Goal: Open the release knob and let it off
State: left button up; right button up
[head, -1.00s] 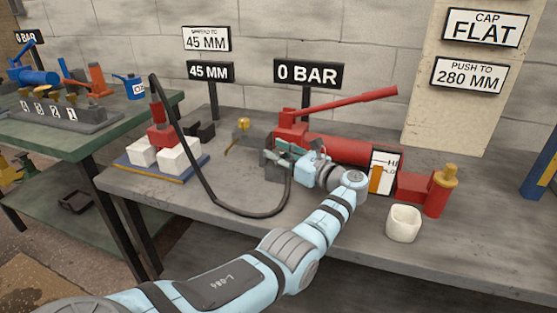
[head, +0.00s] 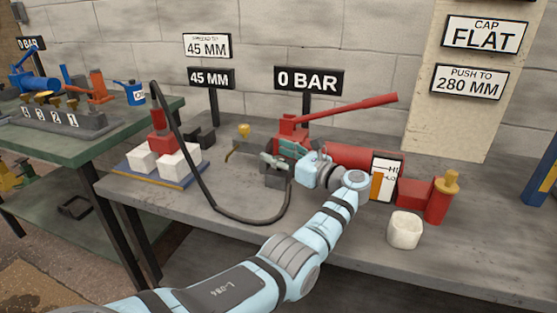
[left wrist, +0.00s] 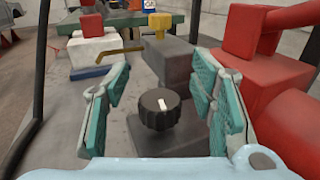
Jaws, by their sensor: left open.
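The release knob (left wrist: 160,108) is black, ribbed and round with a white mark on top, seen in the left wrist view on a dark grey block. My left gripper (left wrist: 160,100) is open, its teal-padded fingers on either side of the knob with gaps on both sides. In the head view my left gripper (head: 280,160) is at the near left end of the red hand pump (head: 345,157), and it hides the knob there. The gauge sign (head: 311,80) reads 0 BAR. My right gripper is not in view.
A black hose (head: 207,195) loops from the pump block to the red jack (head: 159,138) between white blocks. The pump's red lever (head: 350,106) rises above my gripper. The front middle bench is clear.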

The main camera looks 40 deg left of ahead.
aim_at(278, 159)
pick_arm(q)
notch_tip(278, 159, up, 8)
jog(key=shift+r, duration=0.15)
dwell(0.4)
